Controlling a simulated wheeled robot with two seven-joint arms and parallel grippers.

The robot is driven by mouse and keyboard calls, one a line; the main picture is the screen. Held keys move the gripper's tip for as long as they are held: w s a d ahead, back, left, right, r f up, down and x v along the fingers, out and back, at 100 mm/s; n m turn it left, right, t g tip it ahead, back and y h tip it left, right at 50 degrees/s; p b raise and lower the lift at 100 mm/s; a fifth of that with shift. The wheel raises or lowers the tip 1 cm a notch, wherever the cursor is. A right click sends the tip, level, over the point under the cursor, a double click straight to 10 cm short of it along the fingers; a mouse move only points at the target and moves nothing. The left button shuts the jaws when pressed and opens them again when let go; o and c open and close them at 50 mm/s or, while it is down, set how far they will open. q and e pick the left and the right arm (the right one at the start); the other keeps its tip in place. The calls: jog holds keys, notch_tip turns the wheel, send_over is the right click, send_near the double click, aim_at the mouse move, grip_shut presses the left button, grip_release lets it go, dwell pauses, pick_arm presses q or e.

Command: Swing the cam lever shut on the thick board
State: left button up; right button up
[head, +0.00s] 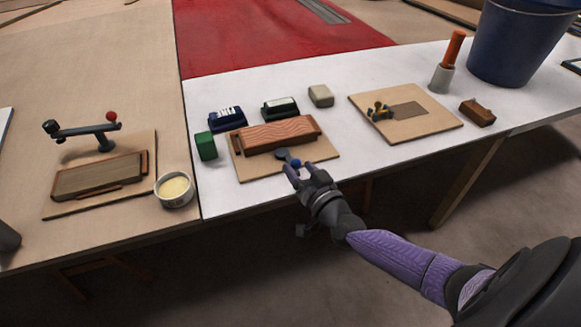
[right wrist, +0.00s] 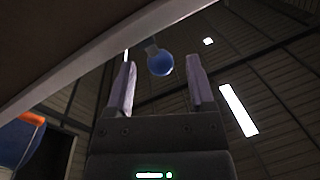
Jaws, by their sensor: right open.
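The thick board (head: 277,132) is a reddish-brown grained block lying on a plywood base (head: 246,170) near the front edge of the white table. The cam lever (head: 284,155), with a dark round cam and a blue ball knob (head: 296,163), is at the board's front side. The knob also shows in the right wrist view (right wrist: 160,63). My right gripper (head: 299,171) is open at the table's front edge, its fingers pointing at the knob. In the wrist view the knob is just beyond the fingertips, between them in the picture. My left gripper is not in view.
Behind the board are a blue block (head: 227,119), a dark green block (head: 280,107) and a beige block (head: 320,96). A green block (head: 205,146) is at its left. Another lever clamp with a red knob (head: 111,116) stands left. A small fixture (head: 380,111) and bucket (head: 520,45) are right.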

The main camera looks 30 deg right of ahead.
aim_at(287, 157)
jog(key=shift+w+d, duration=0.1)
jog(key=shift+w, duration=1)
grip_shut()
dwell(0.6)
